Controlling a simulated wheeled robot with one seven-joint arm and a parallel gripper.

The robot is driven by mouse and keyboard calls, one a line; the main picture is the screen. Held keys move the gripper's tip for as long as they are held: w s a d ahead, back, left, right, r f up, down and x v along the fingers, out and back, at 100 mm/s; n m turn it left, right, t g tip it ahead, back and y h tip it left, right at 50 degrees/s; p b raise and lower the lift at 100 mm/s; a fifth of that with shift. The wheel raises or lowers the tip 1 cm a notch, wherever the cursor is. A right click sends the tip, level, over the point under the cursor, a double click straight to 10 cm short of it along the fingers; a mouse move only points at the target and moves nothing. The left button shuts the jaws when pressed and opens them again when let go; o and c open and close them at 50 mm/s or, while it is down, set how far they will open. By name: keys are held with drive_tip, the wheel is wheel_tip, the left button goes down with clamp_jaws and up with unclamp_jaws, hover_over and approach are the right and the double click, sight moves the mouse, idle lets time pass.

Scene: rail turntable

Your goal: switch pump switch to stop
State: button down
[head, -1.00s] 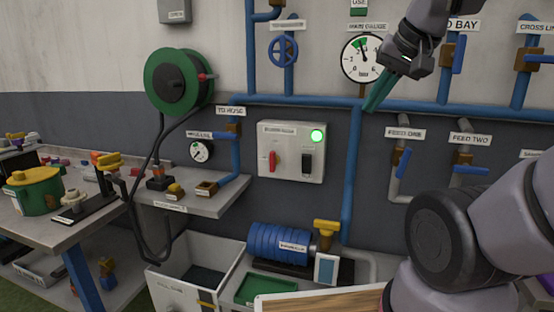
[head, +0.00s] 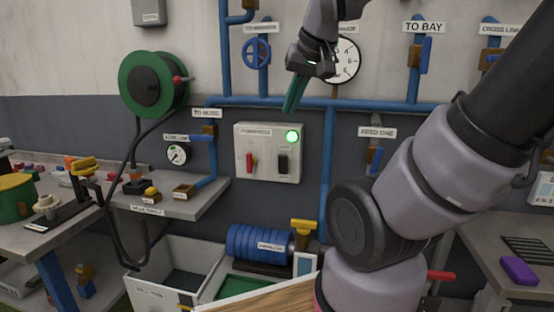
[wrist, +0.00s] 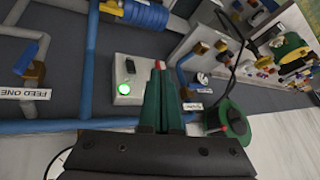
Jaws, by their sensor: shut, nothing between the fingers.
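I cannot read the label or tell the exact switch position. My gripper (head: 291,108) is shut and empty, its green fingers pointing down above the box, apart from it. It also shows in the wrist view (wrist: 159,75).
Blue pipes (head: 390,105) run along the wall above and right of the box. A hose reel (head: 152,84) hangs at left. A blue pump (head: 259,243) stands below.

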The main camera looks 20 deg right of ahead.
sight(280, 157)
drive_tip(key=w+d+f+n+g+h, duration=0.1)
drive_tip(key=w+d+f+n+h, duration=0.1)
drive_tip(key=w+f+n, duration=0.5)
drive_tip(key=w+d+f+n+g+h, duration=0.1)
drive_tip(key=w+f+n+h, duration=0.1)
drive_tip(key=w+f+n, duration=0.5)
drive_tip(key=w+f, duration=0.1)
drive_tip(key=w, duration=0.5)
drive_tip(key=shift+w+d, duration=0.4)
drive_tip(key=shift+f, duration=0.2)
drive_tip(key=shift+w+d+f, duration=0.8)
drive_tip(key=shift+w+f, duration=0.35)
drive_tip(key=shift+f, duration=0.2)
drive_tip(key=shift+w+d+f, duration=0.75)
drive_tip(key=shift+w+f, duration=0.45)
drive_tip(key=shift+f, duration=0.1)
drive_tip(key=shift+w+d+f, duration=0.8)
drive_tip(key=shift+w+f, duration=0.35)
drive_tip(key=shift+f, duration=0.2)
